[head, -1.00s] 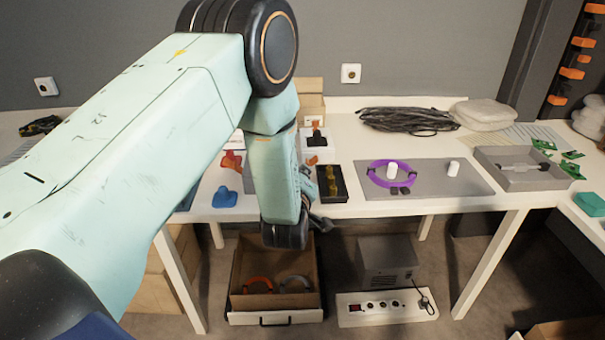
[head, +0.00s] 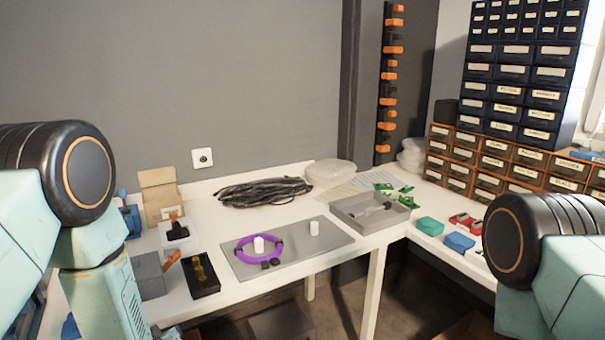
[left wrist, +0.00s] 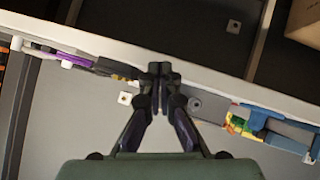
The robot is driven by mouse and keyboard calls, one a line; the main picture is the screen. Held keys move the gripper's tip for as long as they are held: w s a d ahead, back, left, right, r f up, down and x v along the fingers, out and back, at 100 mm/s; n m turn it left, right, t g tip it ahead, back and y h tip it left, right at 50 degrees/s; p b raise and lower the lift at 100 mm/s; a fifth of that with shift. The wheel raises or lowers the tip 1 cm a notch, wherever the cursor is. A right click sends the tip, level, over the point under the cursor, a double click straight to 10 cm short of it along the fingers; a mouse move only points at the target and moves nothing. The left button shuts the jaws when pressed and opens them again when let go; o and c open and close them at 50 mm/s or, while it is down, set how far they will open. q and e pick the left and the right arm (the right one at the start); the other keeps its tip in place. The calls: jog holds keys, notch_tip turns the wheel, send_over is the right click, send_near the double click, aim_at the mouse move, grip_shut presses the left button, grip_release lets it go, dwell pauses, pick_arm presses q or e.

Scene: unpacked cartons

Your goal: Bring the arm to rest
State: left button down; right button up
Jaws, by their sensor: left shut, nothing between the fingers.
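My left arm (head: 95,275) hangs folded at the left edge of the head view, with its dark round joint at the top and its lower link pointing down. The left gripper (left wrist: 160,72) shows in the left wrist view. Its two dark fingers meet at the tips and hold nothing. The table edge and objects on it appear beyond the fingertips. My right arm (head: 548,275) shows at the right edge of the head view; its gripper is outside the picture.
A white table (head: 340,262) carries a grey mat (head: 318,250) with a purple ring (head: 240,250) and white cylinders. A black tray (head: 203,286), a grey tray (head: 345,218) and black cable (head: 262,192) lie around it. Drawer cabinets (head: 505,168) stand at the right.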

pick_arm(q)
jog(key=s+d+f+m+g+h, duration=0.1)
jog(key=s+f+m+g, duration=0.1)
jog(key=s, duration=0.9)
jog(key=s+d+f+m+g+h, duration=0.1)
jog(key=s+f+g, duration=0.4)
jog(key=s, duration=0.7)
jog(key=s+d+f+m+g, duration=0.3)
jog(key=s+f, duration=0.1)
jog(key=s, duration=0.8)
jog(key=shift+s+d+f+m+g+h, duration=0.2)
jog(key=shift+s+m+g+h, duration=0.05)
jog(key=shift+m+g+h, duration=0.15)
